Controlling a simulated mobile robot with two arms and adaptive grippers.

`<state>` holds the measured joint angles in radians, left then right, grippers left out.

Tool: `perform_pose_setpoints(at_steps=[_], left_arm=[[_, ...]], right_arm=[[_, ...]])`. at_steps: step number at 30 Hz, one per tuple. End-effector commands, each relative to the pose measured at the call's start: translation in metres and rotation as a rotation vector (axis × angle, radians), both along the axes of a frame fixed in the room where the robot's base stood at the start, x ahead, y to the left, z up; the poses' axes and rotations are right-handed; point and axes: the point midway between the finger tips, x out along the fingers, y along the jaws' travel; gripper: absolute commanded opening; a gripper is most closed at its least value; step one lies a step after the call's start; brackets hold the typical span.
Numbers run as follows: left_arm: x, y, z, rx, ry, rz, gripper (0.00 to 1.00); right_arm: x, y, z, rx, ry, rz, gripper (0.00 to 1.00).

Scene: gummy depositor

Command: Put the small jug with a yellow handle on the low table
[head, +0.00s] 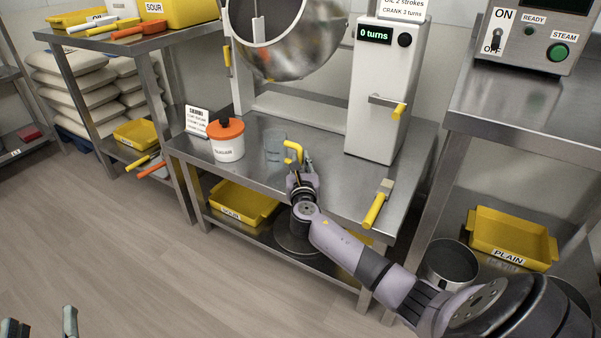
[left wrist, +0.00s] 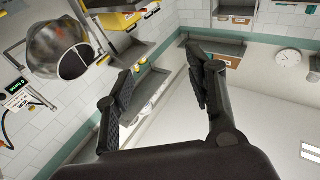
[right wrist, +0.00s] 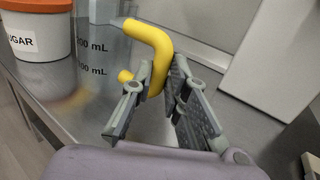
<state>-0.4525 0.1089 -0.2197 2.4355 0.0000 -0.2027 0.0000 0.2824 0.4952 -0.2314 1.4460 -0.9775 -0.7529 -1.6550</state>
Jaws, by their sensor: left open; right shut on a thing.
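The small clear jug (head: 275,146) with a yellow handle (head: 294,151) stands at the low metal table (head: 330,186), between the sugar tub and the white machine. My right gripper (head: 300,166) is shut on its handle. In the right wrist view, the fingers (right wrist: 155,85) close around the yellow handle (right wrist: 152,42), and the jug's clear wall shows volume marks. I cannot tell whether the jug's base touches the tabletop. My left gripper (left wrist: 162,85) is open and empty, away from the table; its fingertips show at the bottom left of the head view (head: 42,325).
A white sugar tub (head: 227,142) with an orange lid stands left of the jug. A white crank machine (head: 378,95) stands at the back right, and a yellow-handled brush or scraper (head: 377,205) lies at the right front.

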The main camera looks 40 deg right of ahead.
Motion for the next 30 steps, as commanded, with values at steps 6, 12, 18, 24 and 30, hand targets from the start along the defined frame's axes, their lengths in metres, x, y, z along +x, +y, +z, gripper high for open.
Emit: perform_pose_setpoints(at_steps=[6,12,18,24,30], left_arm=[[-0.013,-0.003,0.041,-0.067,-0.244,-0.016,0.5],[-0.025,-0.003,0.062,-0.101,-0.362,-0.021,0.5],[-0.026,-0.002,0.064,-0.104,-0.376,-0.021,0.5],[-0.026,-0.002,0.064,-0.104,-0.376,-0.021,0.5],[-0.026,-0.002,0.064,-0.104,-0.375,-0.021,0.5]], right_arm=[[0.0,0.0,-0.023,0.001,0.001,0.0,0.0],[0.0,0.0,-0.03,0.001,0.001,0.001,0.0],[0.0,0.0,-0.03,0.0,0.0,0.001,0.0],[0.0,0.0,-0.03,0.001,0.001,0.0,0.21],[0.0,0.0,-0.03,0.001,0.001,0.0,0.34]])
